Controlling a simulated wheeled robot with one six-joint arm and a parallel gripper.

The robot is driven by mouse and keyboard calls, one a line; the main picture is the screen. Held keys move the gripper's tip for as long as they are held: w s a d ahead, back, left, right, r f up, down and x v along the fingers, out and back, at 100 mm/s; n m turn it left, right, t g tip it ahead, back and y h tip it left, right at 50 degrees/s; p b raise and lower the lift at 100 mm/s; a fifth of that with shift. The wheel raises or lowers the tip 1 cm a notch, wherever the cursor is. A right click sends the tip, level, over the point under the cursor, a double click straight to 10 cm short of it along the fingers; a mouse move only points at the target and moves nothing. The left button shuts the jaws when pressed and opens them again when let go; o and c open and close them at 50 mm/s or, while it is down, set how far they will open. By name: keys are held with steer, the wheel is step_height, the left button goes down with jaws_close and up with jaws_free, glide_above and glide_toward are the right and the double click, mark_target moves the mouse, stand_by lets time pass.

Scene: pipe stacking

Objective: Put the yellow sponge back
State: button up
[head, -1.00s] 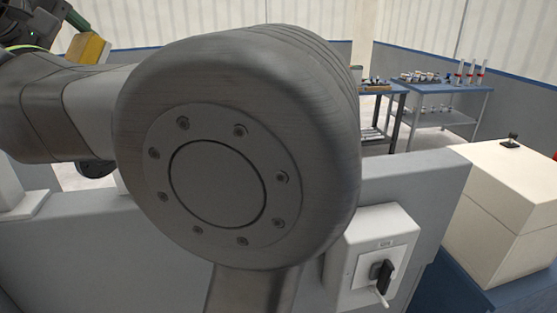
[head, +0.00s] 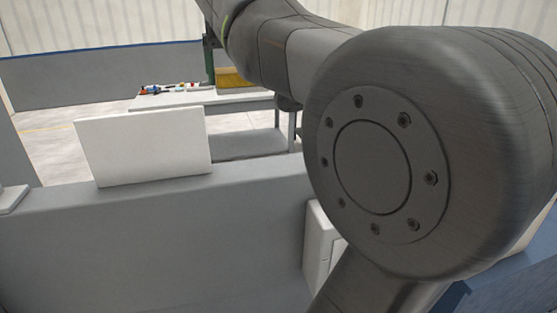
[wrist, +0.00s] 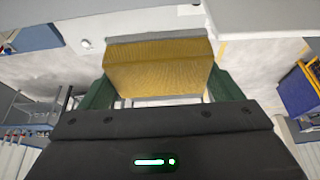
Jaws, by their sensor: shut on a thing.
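The yellow sponge (wrist: 158,68) is a block held between the two green fingers of my gripper (wrist: 160,92) in the wrist view. The gripper is shut on it, with a finger at each side. In the head view the sponge (head: 236,78) shows partly, beside a green finger (head: 209,62) and behind my arm. There it overlaps the far white-topped table in the picture; I cannot tell whether it touches the table.
The far table (head: 180,100) carries small coloured items (head: 168,88) at its left part. A white panel (head: 143,145) stands on a grey ledge (head: 200,200) nearer to me. My arm covers the right side of the head view. A blue bin (wrist: 299,88) is at right in the wrist view.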

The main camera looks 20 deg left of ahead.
step_height(320, 180, down, 17)
steer(key=shift+a+f+b, duration=0.1)
steer(key=shift+f+b, duration=0.1)
steer(key=shift+b, duration=0.3)
steer(key=o, duration=0.7)
steer(key=shift+f, duration=0.1)
steer(key=v, duration=1.2)
